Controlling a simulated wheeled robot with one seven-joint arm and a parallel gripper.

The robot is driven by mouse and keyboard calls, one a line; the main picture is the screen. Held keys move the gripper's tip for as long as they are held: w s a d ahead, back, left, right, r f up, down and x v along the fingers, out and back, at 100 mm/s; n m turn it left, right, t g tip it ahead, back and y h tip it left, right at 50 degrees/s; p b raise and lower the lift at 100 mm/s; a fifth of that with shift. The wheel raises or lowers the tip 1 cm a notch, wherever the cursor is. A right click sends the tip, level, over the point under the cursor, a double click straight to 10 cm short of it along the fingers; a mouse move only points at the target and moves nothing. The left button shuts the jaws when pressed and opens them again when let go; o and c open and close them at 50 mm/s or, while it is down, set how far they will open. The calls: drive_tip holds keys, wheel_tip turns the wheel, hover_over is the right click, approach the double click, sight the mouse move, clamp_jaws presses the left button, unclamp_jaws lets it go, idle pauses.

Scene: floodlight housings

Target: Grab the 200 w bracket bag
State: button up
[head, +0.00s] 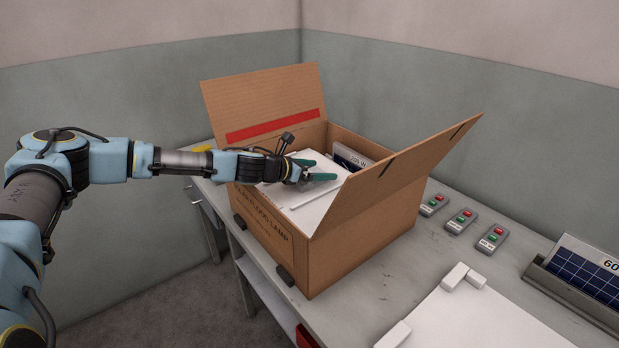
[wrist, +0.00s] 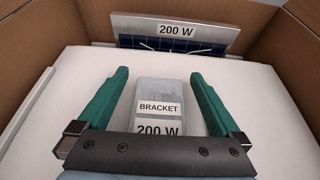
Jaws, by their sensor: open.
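The 200 W bracket bag (wrist: 159,98) is a clear, greyish bag with white labels reading "BRACKET" and "200 W". In the wrist view it lies on a white surface inside the cardboard box (head: 352,255). My gripper (wrist: 158,80) is open, with one green finger on each side of the bag and white surface visible between fingers and bag. The wrist view does not show clearly how high the fingers are above it. In the head view my gripper (head: 325,170) is inside the open box, and the bag cannot be made out there.
A solar panel labelled 200 W (wrist: 178,38) stands at the box's far wall. The box flaps (head: 400,172) stand raised. Several remotes (head: 461,220) lie right of the box. A white board (head: 470,315) and a 60-marked panel (head: 590,272) are farther right.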

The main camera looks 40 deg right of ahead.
drive_tip(key=shift+c, duration=0.2)
drive_tip(key=c, duration=1.4)
drive_tip(key=shift+r, duration=0.1)
drive_tip(key=shift+c, duration=0.2)
